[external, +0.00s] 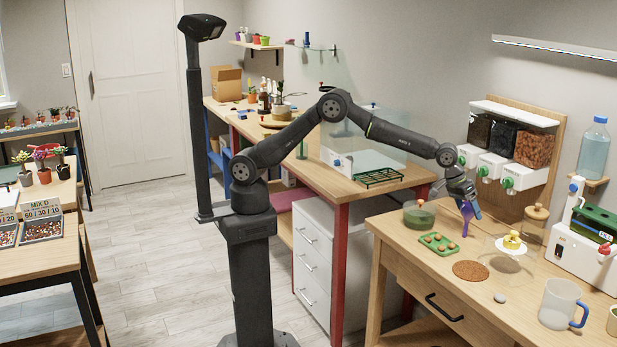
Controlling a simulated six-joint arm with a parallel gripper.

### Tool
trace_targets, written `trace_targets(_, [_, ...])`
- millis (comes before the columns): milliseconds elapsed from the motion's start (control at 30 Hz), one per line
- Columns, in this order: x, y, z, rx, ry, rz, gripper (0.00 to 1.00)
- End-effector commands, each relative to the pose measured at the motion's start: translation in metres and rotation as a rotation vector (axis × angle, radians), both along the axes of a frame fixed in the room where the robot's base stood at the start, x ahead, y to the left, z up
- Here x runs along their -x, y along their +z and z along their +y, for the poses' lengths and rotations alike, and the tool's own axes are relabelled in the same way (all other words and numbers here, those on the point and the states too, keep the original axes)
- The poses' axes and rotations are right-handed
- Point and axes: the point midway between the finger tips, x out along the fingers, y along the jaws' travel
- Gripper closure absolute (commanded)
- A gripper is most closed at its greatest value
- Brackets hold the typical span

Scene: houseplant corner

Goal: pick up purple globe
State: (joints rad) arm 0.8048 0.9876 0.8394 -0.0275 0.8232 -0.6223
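A small purple thing (466,213), which looks like the purple globe, shows directly under my gripper (468,206) above the right-hand wooden table (400,236). It is narrow and upright, tapering downward to a small orange-brown tip. My gripper points down at it, and the fingers overlap it in the picture. The fingers are small and partly merge with the purple shape, so I cannot tell whether they are closed on it or only around it. I cannot tell whether its lower end touches the table.
Close by are a green-filled glass bowl (419,215), a green tray (439,244) with small round pieces, a cork mat (470,271) and a yellow item (512,241) on a white stand. A clear mug (558,304) stands front right. Dispensers (506,145) hang behind.

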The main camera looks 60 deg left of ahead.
Motion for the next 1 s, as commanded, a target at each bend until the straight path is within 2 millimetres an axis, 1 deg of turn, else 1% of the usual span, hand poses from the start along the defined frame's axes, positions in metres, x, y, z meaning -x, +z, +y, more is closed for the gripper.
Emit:
trace_targets(33, [0.0,0.0,0.0,0.0,0.0,0.0,0.38])
trace_targets(167, [0.0,0.0,0.0,0.0,0.0,0.0,0.63])
trace_targets(200, [0.0,0.0,0.0,0.0,0.0,0.0,0.71])
trace_targets(233, [0.0,0.0,0.0,0.0,0.0,0.0,0.74])
trace_targets(467, [0.0,0.001,0.0,0.0,0.0,0.0,0.74])
trace_targets(567, [0.0,0.004,0.0,0.0,0.0,-0.001,0.74])
trace_targets(733, [0.0,0.02,0.0,0.001,0.0,-0.001,0.74])
trace_targets(867, [-0.001,0.045,0.0,0.001,0.001,-0.002,0.74])
trace_targets(900, [0.01,0.048,-0.003,-0.001,-0.002,-0.001,0.74])
trace_targets(1000, [0.033,0.062,-0.009,0.0,-0.003,0.0,0.74])
